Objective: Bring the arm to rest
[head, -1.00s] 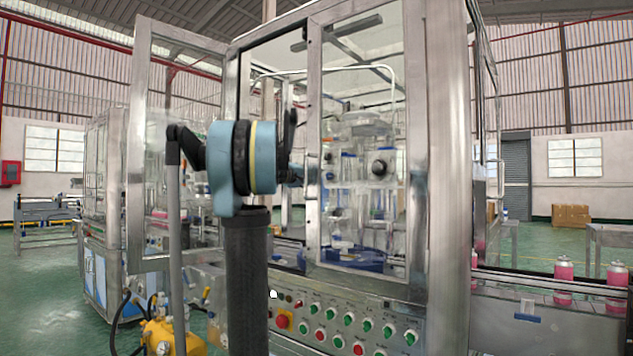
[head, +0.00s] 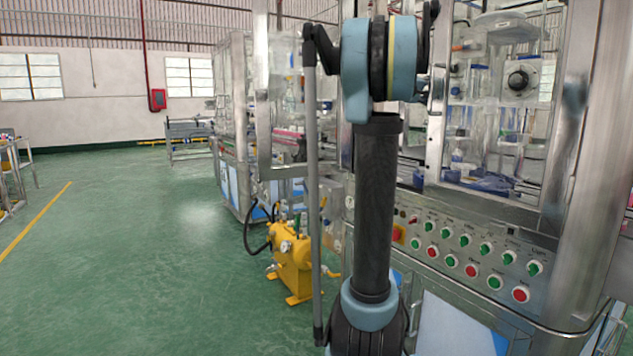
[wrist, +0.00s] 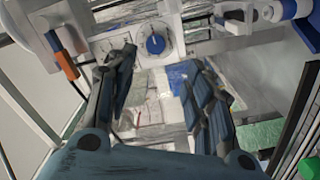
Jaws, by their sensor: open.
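My gripper (wrist: 158,82) shows in the wrist view with its two dark fingers apart and nothing between them. Beyond the fingers are a white panel with a blue-centred dial (wrist: 155,44) and pale machine parts. In the head view my arm stands upright in front of the crimping machine (head: 583,130), its upper joint level with the machine's open front. My gripper cannot be made out there, hidden behind the arm joint.
The machine's control panel (head: 470,250) with red and green buttons is right of my arm. A yellow pump unit (head: 292,262) stands on the floor to the left. An orange-and-grey part (wrist: 62,58) is near the left finger. Green floor (head: 130,250) is open at left.

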